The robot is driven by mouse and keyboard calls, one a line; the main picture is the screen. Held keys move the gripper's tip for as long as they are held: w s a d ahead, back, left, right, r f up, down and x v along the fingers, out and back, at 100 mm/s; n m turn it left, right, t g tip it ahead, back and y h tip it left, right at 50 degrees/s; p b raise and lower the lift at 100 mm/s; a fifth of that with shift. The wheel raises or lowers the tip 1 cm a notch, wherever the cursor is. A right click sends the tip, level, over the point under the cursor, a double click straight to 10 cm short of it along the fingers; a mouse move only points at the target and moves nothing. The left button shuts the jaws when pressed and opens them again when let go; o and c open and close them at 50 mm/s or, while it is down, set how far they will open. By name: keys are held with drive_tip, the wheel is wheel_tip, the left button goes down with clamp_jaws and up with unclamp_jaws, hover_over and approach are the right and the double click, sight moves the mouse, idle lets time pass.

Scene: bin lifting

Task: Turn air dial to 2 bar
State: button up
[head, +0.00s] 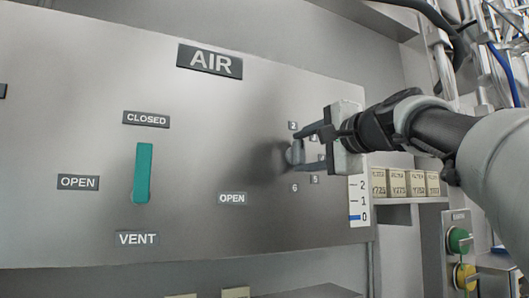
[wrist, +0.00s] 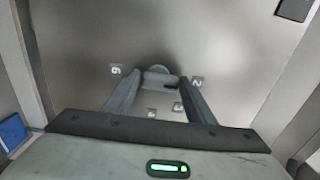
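The air dial is a small grey round knob (head: 294,152) on the metal AIR panel (head: 95,95), ringed by small number plates. Plates 2, 5 and 6 can be read; others are partly hidden by my gripper. My gripper (head: 298,150) reaches in from the right with its fingers spread, one above and one below the knob. In the wrist view the knob (wrist: 159,76) lies between the fingertips (wrist: 160,84), close to both; contact cannot be told. A white gauge (head: 359,200) marked 2, 1, 0 has its blue line near 0.
A green lever (head: 143,172) hangs vertically between the CLOSED and VENT plates, left of the dial. Labelled blocks (head: 405,182) sit on a shelf at right, with a green knob (head: 459,240) and a yellow knob (head: 464,275) below. Cables run at top right.

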drive_tip(key=o, duration=0.4)
drive_tip(key=shift+c, duration=0.2)
drive_tip(key=b+v, duration=0.1)
drive_tip(key=v, duration=1.6)
drive_tip(key=shift+s, duration=0.2)
